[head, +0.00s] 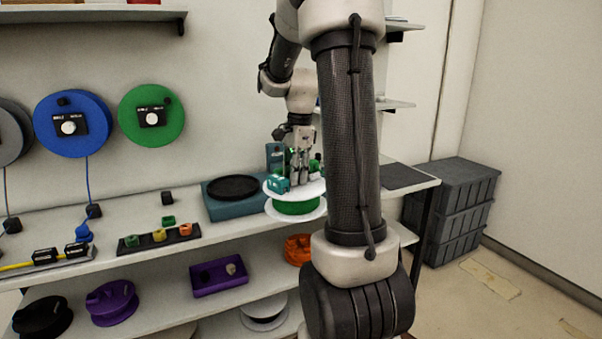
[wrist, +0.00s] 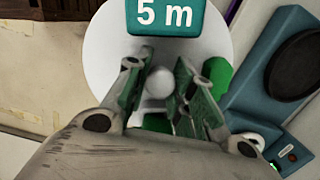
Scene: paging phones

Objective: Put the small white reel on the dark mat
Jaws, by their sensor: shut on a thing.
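The small white reel (head: 272,207) has white flanges with green winding between them and a teal tag marked "5 m" on top. It is at the shelf top, left of my upright arm link. My gripper (head: 301,181) points down at the reel's top. In the wrist view my gripper (wrist: 160,95) has its fingers on either side of a white knob at the middle of the reel (wrist: 105,60), shut on it. Whether the reel touches the shelf is unclear. The dark mat (head: 402,177) lies flat and bare at the shelf's right end, beyond my arm link.
A teal box with a black round plate (head: 233,187) stands close left of the reel. A dark strip with small coloured blocks (head: 158,238) lies further left. A teal upright object (head: 275,156) stands behind the reel. Grey crates (head: 460,210) stand on the floor at right.

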